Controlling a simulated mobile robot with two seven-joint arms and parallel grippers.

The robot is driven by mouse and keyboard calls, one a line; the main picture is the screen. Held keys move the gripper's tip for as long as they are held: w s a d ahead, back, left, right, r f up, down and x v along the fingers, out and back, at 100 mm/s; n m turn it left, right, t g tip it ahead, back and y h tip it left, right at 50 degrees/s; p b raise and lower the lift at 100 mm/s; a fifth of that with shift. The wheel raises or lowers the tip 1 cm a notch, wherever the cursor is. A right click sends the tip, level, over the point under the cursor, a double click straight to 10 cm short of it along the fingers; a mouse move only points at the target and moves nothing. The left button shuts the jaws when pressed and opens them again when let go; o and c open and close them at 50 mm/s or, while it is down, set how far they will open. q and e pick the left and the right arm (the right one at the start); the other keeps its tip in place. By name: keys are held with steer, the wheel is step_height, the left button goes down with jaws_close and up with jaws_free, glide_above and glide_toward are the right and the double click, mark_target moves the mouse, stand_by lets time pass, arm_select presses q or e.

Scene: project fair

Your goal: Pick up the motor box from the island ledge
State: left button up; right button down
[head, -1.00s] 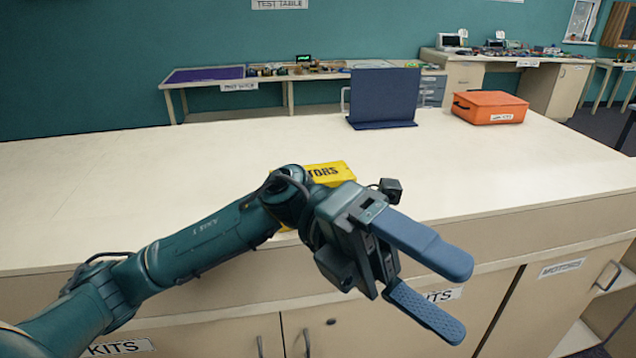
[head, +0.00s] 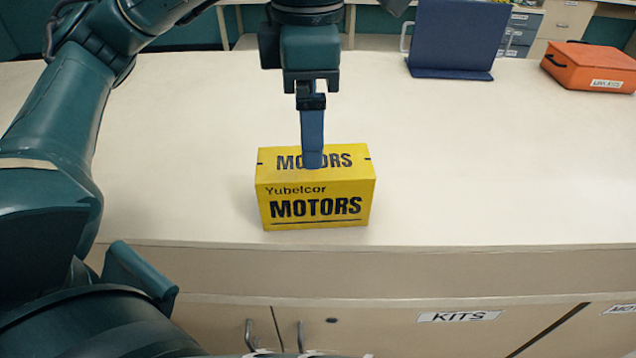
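The motor box (head: 315,205) is a yellow carton with black "MOTORS" lettering, upright near the front edge of the pale island ledge (head: 480,200). My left gripper (head: 312,162) points straight down over it. One blue finger shows edge-on, and its tip overlaps the box's top face in the picture. The other finger is hidden behind it, so the gap between them does not show. I cannot tell whether the fingertip touches the box or hangs just above it. My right gripper is not in view.
A dark blue upright panel (head: 455,40) and an orange case (head: 590,65) stand farther back on the right. The ledge around the box is clear. Below the front edge are cupboard doors with a "KITS" label (head: 459,316).

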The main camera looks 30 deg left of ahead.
mark_target(314, 176)
arm_select(q)
step_height(314, 176, down, 4)
steer(key=shift+r, duration=0.15)
steer(key=shift+s+d+f+b, duration=0.1)
steer(key=shift+d+f+b, duration=0.15)
steer(key=shift+f, duration=1.15)
steer(key=shift+s+d+f+b, duration=0.1)
steer(key=shift+d+f+b, duration=0.1)
steer(key=shift+f, duration=1.15)
steer(key=shift+c, duration=0.4)
steer(key=c, duration=1.3)
steer(key=shift+w, duration=0.1)
steer(key=shift+c, duration=0.4)
steer(key=shift+a+r, duration=0.1)
steer(key=shift+r, duration=0.1)
